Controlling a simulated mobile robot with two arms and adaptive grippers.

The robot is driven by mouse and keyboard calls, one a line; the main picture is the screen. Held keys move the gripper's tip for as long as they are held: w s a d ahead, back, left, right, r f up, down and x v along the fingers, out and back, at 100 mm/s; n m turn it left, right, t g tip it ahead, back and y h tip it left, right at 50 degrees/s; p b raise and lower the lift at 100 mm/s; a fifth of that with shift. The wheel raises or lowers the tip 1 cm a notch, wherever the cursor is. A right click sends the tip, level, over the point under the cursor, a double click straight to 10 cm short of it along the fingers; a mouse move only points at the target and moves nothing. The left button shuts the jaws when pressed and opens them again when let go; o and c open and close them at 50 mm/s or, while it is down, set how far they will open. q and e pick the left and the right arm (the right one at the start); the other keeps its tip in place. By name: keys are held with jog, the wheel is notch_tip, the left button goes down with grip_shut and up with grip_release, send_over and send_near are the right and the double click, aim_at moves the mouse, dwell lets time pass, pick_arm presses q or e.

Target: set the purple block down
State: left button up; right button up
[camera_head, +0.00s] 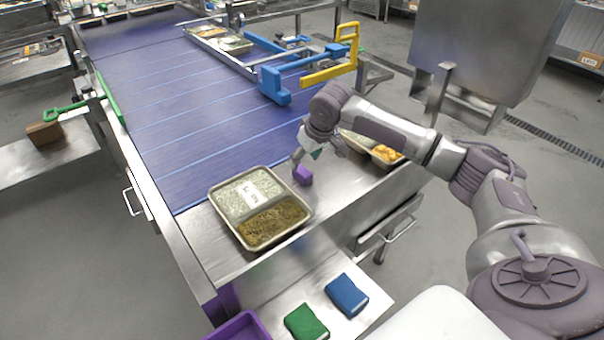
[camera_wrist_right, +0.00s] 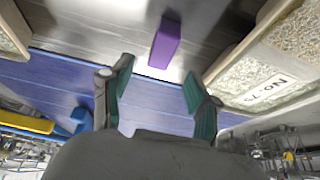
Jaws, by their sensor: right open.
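The purple block (camera_head: 302,175) is on the steel end surface of the line, just right of a tray of rice and brown food. It also shows in the right wrist view (camera_wrist_right: 165,43), ahead of the fingertips and between two trays. My right gripper (camera_head: 306,155) is at the block's far side in the head view. In the right wrist view its two green-padded fingers (camera_wrist_right: 157,85) are spread apart with nothing between them. The block looks clear of both fingers. My left gripper is not in view.
The labelled tray (camera_head: 226,228) lies left of the block; another tray (camera_head: 372,155) lies partly behind my right arm. The blue belt (camera_head: 185,100) is beyond. A blue and a yellow frame (camera_head: 300,72) stand at its right edge. Green and blue packs (camera_head: 347,294) lie at front.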

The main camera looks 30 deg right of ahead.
aim_at(301, 169)
jog(key=shift+w+f, duration=0.2)
jog(key=shift+f, duration=0.25)
jog(key=shift+w+f, duration=0.1)
jog(key=shift+f, duration=0.1)
jog(key=p+x, duration=0.1)
jog(key=x, duration=0.3)
jog(key=shift+f, duration=0.45)
jog(key=shift+c, duration=0.6)
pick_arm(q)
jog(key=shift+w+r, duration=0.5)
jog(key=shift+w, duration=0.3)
pick_arm(e)
grip_shut()
